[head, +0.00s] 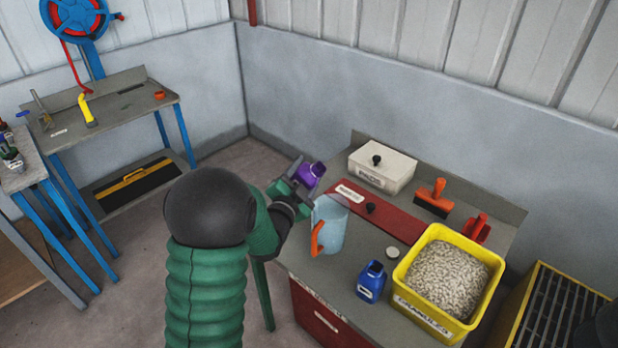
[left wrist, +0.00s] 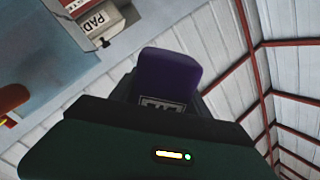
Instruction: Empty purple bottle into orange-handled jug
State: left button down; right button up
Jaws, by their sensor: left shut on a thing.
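The purple bottle (head: 311,173) is held in my left gripper (head: 297,186), raised at the left end of the bench. It looks tilted, and its mouth cannot be made out. In the left wrist view the bottle (left wrist: 167,76) shows beyond the dark gripper body, with a pale label partly hidden. The jug (head: 330,222) is translucent light blue with an orange handle (head: 318,239). It stands upright on the bench, just right of and below the gripper in the head view. The jug's contents cannot be seen. My right gripper is not in view.
On the bench (head: 345,274) stand a blue bottle (head: 371,281), a yellow crate of pale granules (head: 399,284), a white box (head: 381,168), an orange brush (head: 434,198) and a red scoop-like tool (head: 477,228). A small white cap (head: 392,252) lies right of the jug.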

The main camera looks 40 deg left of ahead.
pick_arm(q)
jog(key=shift+a+f+m+b, duration=0.2)
jog(key=shift+m+b, duration=0.2)
jog(key=shift+m, duration=0.2)
jog(key=shift+s+m+b, duration=0.1)
jog(key=shift+m+b, duration=0.45)
jog(key=shift+m, duration=0.25)
jog(key=shift+a+f+m+b, duration=0.1)
jog(key=shift+f+m+b, duration=0.2)
jog(key=shift+m+b, duration=0.35)
jog(key=shift+r, duration=0.15)
jog(key=shift+f+m+b, duration=0.35)
jog(key=shift+m+b, duration=0.4)
jog(key=shift+m, duration=0.2)
jog(key=shift+f+m+b, duration=0.3)
jog(key=shift+m+b, duration=0.4)
jog(key=shift+m, duration=0.2)
dwell(1.7)
jog(key=shift+r+m, duration=0.1)
jog(key=shift+m, duration=0.5)
jog(key=shift+d+r+m+b, duration=0.25)
jog(key=shift+r+m+b, duration=0.1)
jog(key=shift+m, duration=0.25)
dwell(0.6)
